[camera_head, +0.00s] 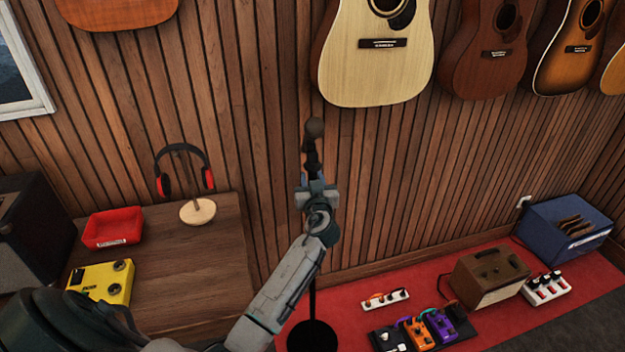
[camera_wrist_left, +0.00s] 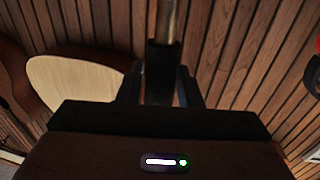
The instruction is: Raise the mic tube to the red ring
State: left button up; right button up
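The mic stand rises from a round black base (camera_head: 312,337) on the floor, with a dark mic head (camera_head: 315,127) at its top against the wood wall. My left gripper (camera_head: 317,190) is at the stand just below the mic. In the left wrist view, its two fingers (camera_wrist_left: 163,88) sit close on both sides of a dark upright sleeve (camera_wrist_left: 163,60), which appears to be the held part of the mic tube. A brass-coloured rod (camera_wrist_left: 167,20) runs out of that sleeve toward the picture's top. I cannot make out the red ring. My right gripper is not in view.
A wooden table (camera_head: 190,255) at left holds red headphones (camera_head: 208,178) on a stand, a red tray (camera_head: 112,227) and a yellow pedal (camera_head: 102,281). Guitars (camera_head: 375,60) hang above.

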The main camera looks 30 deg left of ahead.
aim_at(313, 158)
pick_arm(q)
grip_shut()
notch_tip(313, 158, up, 8)
jog(key=shift+r+p, duration=0.15)
jog(key=shift+p, duration=0.75)
jog(key=shift+o, duration=1.9)
grip_release()
jog(key=shift+f, duration=0.2)
